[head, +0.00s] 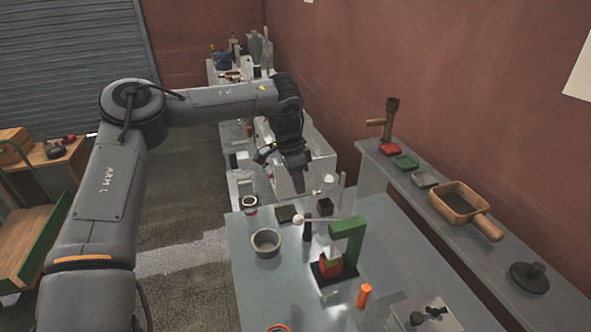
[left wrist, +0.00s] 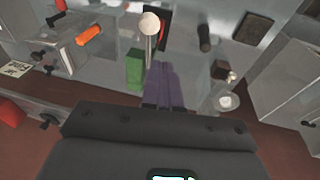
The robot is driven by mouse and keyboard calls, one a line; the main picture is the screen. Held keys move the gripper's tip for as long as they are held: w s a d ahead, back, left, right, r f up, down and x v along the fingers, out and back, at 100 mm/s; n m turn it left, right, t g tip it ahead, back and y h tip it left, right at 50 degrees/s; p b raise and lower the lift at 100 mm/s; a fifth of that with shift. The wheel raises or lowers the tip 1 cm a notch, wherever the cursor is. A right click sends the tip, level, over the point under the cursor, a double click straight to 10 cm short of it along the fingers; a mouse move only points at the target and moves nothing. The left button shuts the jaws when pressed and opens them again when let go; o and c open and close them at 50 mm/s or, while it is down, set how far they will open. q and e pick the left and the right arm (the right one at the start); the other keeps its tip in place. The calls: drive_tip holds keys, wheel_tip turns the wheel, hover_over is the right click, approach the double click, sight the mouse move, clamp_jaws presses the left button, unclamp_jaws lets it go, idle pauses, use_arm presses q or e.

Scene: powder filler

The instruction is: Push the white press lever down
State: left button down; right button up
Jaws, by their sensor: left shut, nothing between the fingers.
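The press stands on the metal table.
A metal bowl (head: 265,242) stands left of the press. An orange cylinder (head: 363,295) stands in front of it. Small dark blocks (head: 325,206) and a red-and-white cup (head: 250,204) are behind. A wall shelf (head: 420,196) with a wooden-handled pan (head: 458,203) runs along the right.

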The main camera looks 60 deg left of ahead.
use_arm(q)
drive_tip(key=f, duration=0.1)
drive_tip(key=s+d+f, duration=0.1)
drive_tip(key=f, duration=0.1)
drive_tip(key=d+f+p, duration=0.1)
drive_tip(key=f, duration=0.1)
drive_tip(key=shift+s+f, duration=0.15)
drive_tip(key=shift+f, duration=0.05)
use_arm(e)
drive_tip(key=shift+r, duration=0.6)
use_arm(q)
drive_tip(key=shift+a+f, duration=0.1)
drive_tip(key=shift+f, duration=0.05)
use_arm(e)
drive_tip(key=shift+d+f, duration=0.1)
drive_tip(key=shift+d, duration=0.05)
